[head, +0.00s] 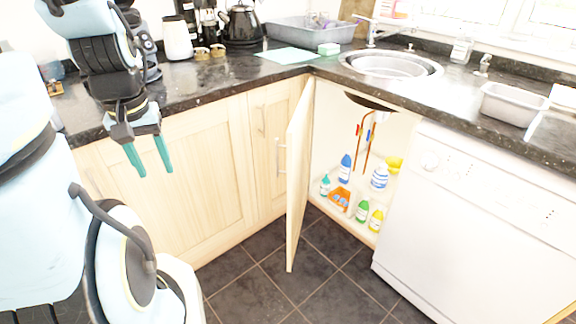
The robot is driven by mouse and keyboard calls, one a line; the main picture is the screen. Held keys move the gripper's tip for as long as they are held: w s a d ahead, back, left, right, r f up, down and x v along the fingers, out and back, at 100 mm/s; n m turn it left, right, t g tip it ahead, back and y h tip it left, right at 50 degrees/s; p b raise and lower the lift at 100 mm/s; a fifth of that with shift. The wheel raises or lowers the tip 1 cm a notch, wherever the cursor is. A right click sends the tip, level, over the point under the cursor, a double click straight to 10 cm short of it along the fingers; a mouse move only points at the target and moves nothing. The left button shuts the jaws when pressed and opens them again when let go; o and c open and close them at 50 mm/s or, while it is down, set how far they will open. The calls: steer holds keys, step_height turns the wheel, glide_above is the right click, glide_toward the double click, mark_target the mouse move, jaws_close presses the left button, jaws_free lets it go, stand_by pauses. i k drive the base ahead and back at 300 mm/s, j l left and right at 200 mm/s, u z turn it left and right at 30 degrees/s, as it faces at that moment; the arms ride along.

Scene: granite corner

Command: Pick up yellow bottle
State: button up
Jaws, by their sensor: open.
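A small yellow bottle (376,219) stands at the front right of the open cabinet's floor under the sink. A green bottle (362,211) stands just left of it. My gripper (150,172) is open and empty, with teal fingers pointing down, in front of the left counter. It is far to the left of the yellow bottle, with the open cabinet door between them in the picture.
The open cabinet door (297,175) sticks out into the room. Blue (345,168) and white-and-blue (379,177) bottles, an orange caddy (340,199) and a yellow item (394,164) share the cabinet. A white dishwasher (470,225) stands right. The tiled floor (270,275) looks clear.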

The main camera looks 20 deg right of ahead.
mark_target(377, 218)
steer(key=j+z, duration=0.15)
steer(key=z, duration=0.25)
steer(key=j+z, duration=0.15)
steer(key=z, duration=0.3)
steer(key=j+z, duration=0.15)
steer(key=z, duration=0.25)
steer(key=k+j+z, duration=0.3)
steer(key=j, duration=0.25)
steer(key=k+j+z, duration=0.3)
steer(key=k+j, duration=0.25)
steer(key=j, duration=0.2)
steer(key=u, duration=0.35)
steer(key=i+l+u, duration=0.25)
steer(key=l+u, duration=0.2)
steer(key=i+l+u, duration=0.25)
steer(key=l, duration=0.2)
steer(key=i+l, duration=0.1)
steer(key=l, duration=0.35)
steer(key=i+l+u, duration=0.1)
steer(key=l, duration=0.4)
steer(key=i+l, duration=0.15)
steer(key=l, duration=0.35)
steer(key=i+l, duration=0.1)
steer(key=l, duration=0.35)
steer(key=i, duration=0.45)
steer(key=l+u, duration=0.05)
